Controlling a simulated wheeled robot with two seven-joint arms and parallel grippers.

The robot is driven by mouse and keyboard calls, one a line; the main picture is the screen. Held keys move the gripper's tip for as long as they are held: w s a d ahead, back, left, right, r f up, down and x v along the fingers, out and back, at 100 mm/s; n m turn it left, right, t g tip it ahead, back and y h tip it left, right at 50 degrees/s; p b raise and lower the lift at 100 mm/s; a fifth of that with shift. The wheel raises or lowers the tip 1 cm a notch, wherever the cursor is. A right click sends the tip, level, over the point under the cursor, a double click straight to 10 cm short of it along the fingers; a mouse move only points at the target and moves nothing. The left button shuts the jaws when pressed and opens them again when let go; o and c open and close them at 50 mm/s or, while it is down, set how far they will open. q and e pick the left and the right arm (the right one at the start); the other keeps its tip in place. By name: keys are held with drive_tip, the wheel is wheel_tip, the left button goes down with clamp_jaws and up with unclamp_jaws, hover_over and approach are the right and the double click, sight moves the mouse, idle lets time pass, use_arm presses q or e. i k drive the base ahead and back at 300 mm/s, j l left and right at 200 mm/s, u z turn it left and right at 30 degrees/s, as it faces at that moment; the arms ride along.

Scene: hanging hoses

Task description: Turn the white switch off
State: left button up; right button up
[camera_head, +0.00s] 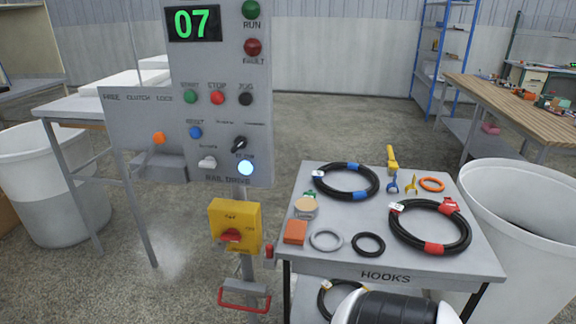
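The white switch (207,162) is a small white knob low on the grey control panel (220,110), left of a lit blue-white lamp (245,167). I cannot make out which position its lever is in. A black rotary selector (239,144) sits above and right of it. Neither of my grippers shows; only a black and white link, apparently of my arm, shows at the bottom edge right of centre.
A yellow box with a red rotary knob (230,236) is below the panel. A grey cart (400,262) to the right holds coiled black hoses (346,181) and small parts. White bins (520,240) stand at both sides. Floor is open behind.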

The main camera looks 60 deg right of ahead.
sight(210, 162)
drive_tip(key=z, duration=1.6)
drive_tip(key=i+j+z, duration=0.3)
drive_tip(key=j, duration=0.35)
drive_tip(key=i+l, duration=0.05)
